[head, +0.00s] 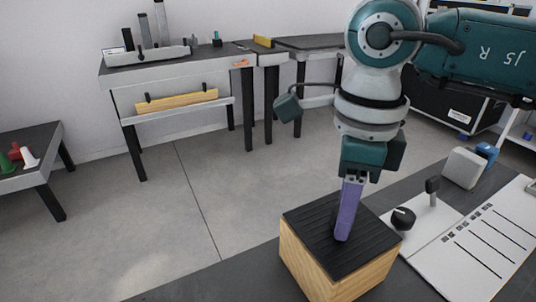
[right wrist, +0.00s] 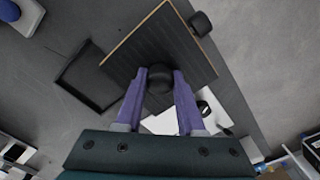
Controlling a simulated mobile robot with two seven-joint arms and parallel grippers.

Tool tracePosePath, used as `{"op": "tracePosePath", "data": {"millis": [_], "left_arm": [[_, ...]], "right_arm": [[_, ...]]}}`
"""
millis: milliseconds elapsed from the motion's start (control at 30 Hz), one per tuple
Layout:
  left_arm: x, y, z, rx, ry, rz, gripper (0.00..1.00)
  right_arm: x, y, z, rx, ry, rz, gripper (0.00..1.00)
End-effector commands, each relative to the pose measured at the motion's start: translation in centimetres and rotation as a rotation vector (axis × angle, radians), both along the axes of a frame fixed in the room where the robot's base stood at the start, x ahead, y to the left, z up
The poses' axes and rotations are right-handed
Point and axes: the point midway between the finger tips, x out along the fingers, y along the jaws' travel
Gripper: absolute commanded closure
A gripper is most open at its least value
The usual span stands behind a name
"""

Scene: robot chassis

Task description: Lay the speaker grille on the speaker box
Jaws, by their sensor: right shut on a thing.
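The speaker grille (head: 312,228) is a black ribbed square panel at the top of the speaker box (head: 368,276), a light wooden block on the dark table. In the head view its outline closely matches the box top; I cannot tell whether a thin gap is left between them. My right gripper (head: 343,236) points down over the middle of the grille. In the right wrist view its purple fingers (right wrist: 160,78) are shut on a round black knob on the grille (right wrist: 170,42). A light wood edge shows along the grille's upper left side. My left gripper is not in view.
A white control panel (head: 478,250) with a black knob (head: 403,218) lies right of the box. A pale block (head: 464,167) stands behind it. In the right wrist view a dark square tray (right wrist: 86,85) lies beside the box. Side tables stand across open floor.

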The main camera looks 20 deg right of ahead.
Motion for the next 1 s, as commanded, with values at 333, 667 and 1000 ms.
{"op": "tracePosePath", "data": {"millis": [333, 667, 1000], "left_arm": [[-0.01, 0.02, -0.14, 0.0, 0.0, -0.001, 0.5], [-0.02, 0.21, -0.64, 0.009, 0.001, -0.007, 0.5], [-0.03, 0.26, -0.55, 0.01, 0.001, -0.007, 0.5]], "right_arm": [[0.01, 0.0, -0.12, 0.0, 0.0, 0.0, 1.0], [0.03, 0.0, -0.63, 0.0, -0.001, 0.0, 1.0], [0.01, 0.01, -0.55, 0.0, 0.0, 0.0, 0.27]]}}
